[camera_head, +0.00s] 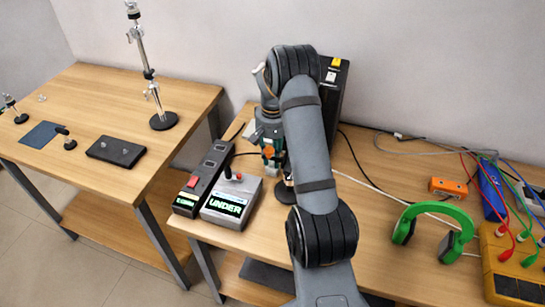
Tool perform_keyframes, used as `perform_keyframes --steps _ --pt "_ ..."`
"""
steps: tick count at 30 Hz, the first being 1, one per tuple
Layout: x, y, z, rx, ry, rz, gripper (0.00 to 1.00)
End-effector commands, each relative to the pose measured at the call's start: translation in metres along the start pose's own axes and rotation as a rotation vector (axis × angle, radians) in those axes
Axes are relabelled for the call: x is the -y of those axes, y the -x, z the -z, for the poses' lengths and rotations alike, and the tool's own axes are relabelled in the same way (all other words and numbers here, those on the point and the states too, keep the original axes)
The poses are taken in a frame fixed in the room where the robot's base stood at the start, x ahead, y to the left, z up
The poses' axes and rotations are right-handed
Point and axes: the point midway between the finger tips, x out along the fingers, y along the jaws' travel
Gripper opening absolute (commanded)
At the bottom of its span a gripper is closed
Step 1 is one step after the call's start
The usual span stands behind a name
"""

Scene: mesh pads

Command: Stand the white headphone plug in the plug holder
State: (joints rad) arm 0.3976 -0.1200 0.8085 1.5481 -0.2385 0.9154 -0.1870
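A pair of green headphones (440,222) lies on the right-hand table. A pale cable (378,187) runs from the headphones toward the back, then passes behind my arm. I cannot make out the white plug; my arm may hide it. My gripper (269,158) points down behind my arm, over the table near the grey joystick box. Its fingers are too small and covered to tell whether they are open. A dark round base (284,191) shows partly below my gripper; I cannot tell if it is the plug holder.
A grey box with a joystick and an "UNDER" display (230,204) and a long black switch box (202,180) stand left of my gripper. A black tower (334,95) stands behind. Right are an orange box (448,187) and a yellow meter (508,268) with leads. A gap separates the tables.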

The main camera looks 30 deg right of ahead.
Motion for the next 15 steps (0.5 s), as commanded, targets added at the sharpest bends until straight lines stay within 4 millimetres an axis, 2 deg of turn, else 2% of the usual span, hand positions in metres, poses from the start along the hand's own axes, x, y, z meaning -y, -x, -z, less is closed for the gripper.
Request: perform_keyframes --steps 7,15 --pt "-0.0001 0.0003 0.0001 0.0 0.0 0.0 0.37" --pt "-0.0001 0.0014 0.0002 -0.001 0.0 0.0 0.37"
